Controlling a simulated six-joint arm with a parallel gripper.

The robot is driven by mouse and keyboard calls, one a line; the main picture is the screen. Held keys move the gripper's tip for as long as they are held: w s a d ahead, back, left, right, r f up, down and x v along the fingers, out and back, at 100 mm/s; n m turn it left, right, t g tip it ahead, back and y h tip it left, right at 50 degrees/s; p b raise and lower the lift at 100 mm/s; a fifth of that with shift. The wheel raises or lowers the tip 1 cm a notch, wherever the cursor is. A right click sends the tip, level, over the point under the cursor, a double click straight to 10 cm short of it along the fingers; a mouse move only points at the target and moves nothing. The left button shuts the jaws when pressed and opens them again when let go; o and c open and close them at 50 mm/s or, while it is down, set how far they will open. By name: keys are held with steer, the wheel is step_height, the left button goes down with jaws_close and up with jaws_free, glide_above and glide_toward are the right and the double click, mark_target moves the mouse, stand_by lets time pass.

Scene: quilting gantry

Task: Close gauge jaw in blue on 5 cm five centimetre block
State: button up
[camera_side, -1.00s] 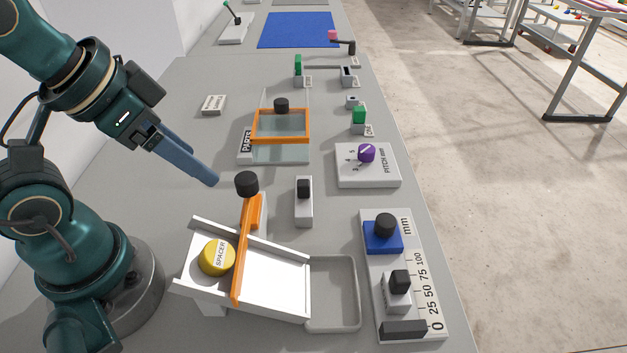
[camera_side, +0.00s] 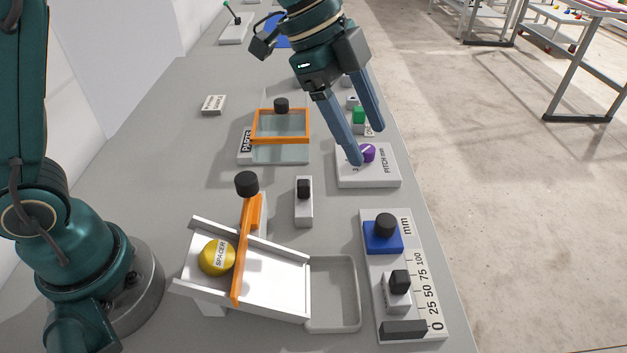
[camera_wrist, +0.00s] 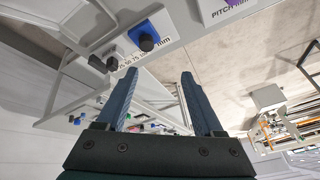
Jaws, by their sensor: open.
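The blue gauge jaw (camera_side: 378,243) with a black knob (camera_side: 386,224) sits on a white gauge plate (camera_side: 427,312) marked in mm, near the front right edge of the table. A grey-white block (camera_side: 396,297) with a black top stands on the plate, between the blue jaw and the dark fixed stop (camera_side: 403,330). There is a gap between the blue jaw and the block. My gripper (camera_side: 370,147) is open and empty, high over the area of the pitch dial, beyond the gauge. The blue jaw also shows in the wrist view (camera_wrist: 152,31).
A purple pitch dial (camera_side: 368,153) is on a white plate behind the gauge. A tilted white chute (camera_side: 275,285) with an orange gate and yellow spacer stands left, beside a grey tray (camera_side: 350,318). A small black-topped block (camera_side: 304,209) stands between.

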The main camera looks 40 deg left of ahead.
steer(key=g, duration=0.1)
glide_toward(386, 220)
steer(key=w, duration=0.2)
steer(key=shift+m+g, duration=0.4)
steer(key=shift+g, duration=0.3)
steer(key=x, duration=0.5)
steer(key=s+x, duration=0.1)
steer(key=x, duration=0.2)
steer(key=shift+w+a+f, duration=0.1)
steer(key=shift+d+f, duration=0.25)
steer(key=shift+f, duration=0.25)
steer(key=c, duration=1)
